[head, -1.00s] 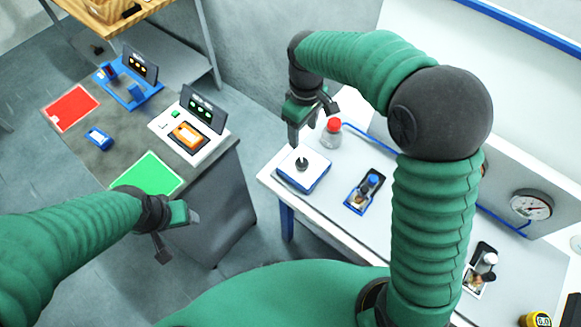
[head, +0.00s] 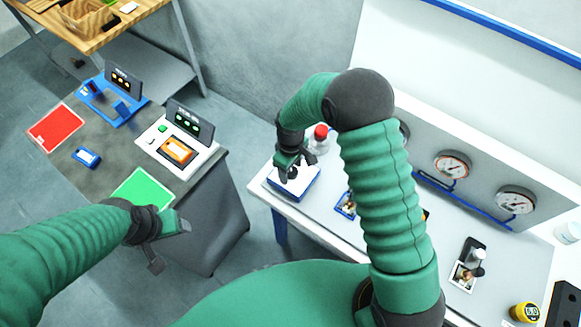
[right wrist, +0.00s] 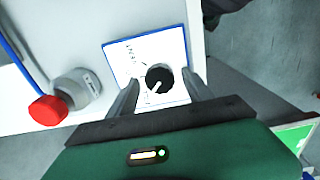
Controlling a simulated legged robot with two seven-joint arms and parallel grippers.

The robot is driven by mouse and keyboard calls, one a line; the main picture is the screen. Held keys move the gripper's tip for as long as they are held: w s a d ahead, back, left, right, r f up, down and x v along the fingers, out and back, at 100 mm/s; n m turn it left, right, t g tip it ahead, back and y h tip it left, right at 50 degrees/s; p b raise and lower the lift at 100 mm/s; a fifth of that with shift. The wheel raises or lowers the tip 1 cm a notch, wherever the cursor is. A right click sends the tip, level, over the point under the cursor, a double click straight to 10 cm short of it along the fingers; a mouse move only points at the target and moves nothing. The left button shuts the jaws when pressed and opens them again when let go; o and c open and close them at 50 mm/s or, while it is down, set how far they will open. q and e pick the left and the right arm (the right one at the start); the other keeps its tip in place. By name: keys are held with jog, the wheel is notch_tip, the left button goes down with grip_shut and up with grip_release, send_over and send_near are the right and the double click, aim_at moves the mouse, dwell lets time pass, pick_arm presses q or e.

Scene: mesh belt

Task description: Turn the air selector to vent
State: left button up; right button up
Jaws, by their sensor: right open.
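The air selector is a white plate with a blue edge (head: 304,190) on the near left corner of the white bench. In the right wrist view, its black round knob (right wrist: 160,73) carries a white pointer line, and small lettering beside it is too small to read. My right gripper (head: 289,174) is open over the selector, and its own hand partly hides the knob in the head view. In the right wrist view its two fingers (right wrist: 160,92) stand on either side of the knob, apart from it. My left gripper (head: 168,246) is open and empty beside the grey cabinet.
A red-capped bottle (head: 320,140) stands just behind the selector; it also shows in the right wrist view (right wrist: 62,100). Gauges (head: 453,164) line the bench's back panel. A black-handled valve (head: 474,258) is further right. The grey cabinet on the left holds red (head: 56,128) and green (head: 142,190) mats.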

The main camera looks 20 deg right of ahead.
jog(key=shift+s+r, duration=0.1)
jog(key=shift+s, duration=0.05)
jog(key=c, duration=0.4)
jog(key=shift+d, duration=0.1)
grip_shut()
jog(key=shift+m, duration=0.4)
jog(key=m+b, duration=0.1)
jog(key=m, duration=0.2)
jog(key=shift+m, duration=0.4)
jog(key=m, duration=0.4)
jog(key=shift+m, duration=0.3)
jog(key=m, duration=0.4)
jog(key=shift+m, duration=0.3)
jog(key=m+p, duration=0.1)
jog(key=m, duration=0.3)
